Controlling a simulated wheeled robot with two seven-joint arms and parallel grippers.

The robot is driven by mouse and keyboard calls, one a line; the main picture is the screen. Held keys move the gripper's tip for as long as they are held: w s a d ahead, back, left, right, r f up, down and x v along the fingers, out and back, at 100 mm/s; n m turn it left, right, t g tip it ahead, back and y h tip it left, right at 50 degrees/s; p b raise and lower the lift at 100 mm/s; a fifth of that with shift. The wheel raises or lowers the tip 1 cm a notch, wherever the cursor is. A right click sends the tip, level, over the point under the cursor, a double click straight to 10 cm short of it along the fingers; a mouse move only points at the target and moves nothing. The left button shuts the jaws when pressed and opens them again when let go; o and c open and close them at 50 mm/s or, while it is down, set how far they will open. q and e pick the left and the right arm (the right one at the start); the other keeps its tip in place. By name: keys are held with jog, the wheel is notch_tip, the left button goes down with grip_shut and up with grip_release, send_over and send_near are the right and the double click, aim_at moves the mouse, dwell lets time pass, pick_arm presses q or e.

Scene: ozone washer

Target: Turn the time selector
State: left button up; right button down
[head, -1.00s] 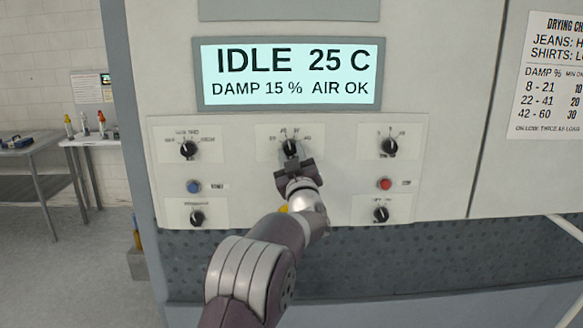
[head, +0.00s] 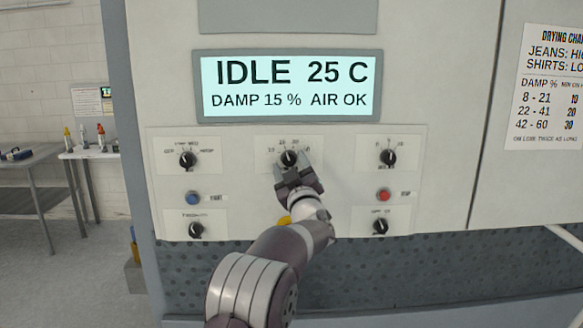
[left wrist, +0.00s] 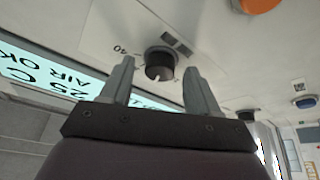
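The time selector looks to be the black knob (head: 289,158) at the top middle of the panel, with numbers around it. My left gripper (head: 290,164) is just in front of it, with its fingers spread to either side. In the left wrist view the knob (left wrist: 160,68) shows between the two separated fingers of my left gripper (left wrist: 160,72), with a gap on each side. A "40" is printed beside it, and a pale mark shows on the knob. My right gripper is not in view.
The display (head: 288,86) reads IDLE 25 C, DAMP 15 %, AIR OK. Other knobs (head: 188,159) (head: 388,157), a blue button (head: 193,198) and a red button (head: 384,195) surround the arm. A drying chart (head: 552,85) hangs at right. A table (head: 97,153) stands at far left.

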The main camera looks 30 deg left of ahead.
pick_arm(q)
jog(key=shift+s+d+f, duration=0.1)
jog(key=shift+d+f, duration=0.05)
jog(key=shift+f, duration=0.1)
jog(key=b+v, duration=0.6)
jog(key=v, duration=0.6)
jog(key=shift+s, duration=0.2)
jog(key=shift+d+r, duration=0.1)
jog(key=shift+r, duration=0.1)
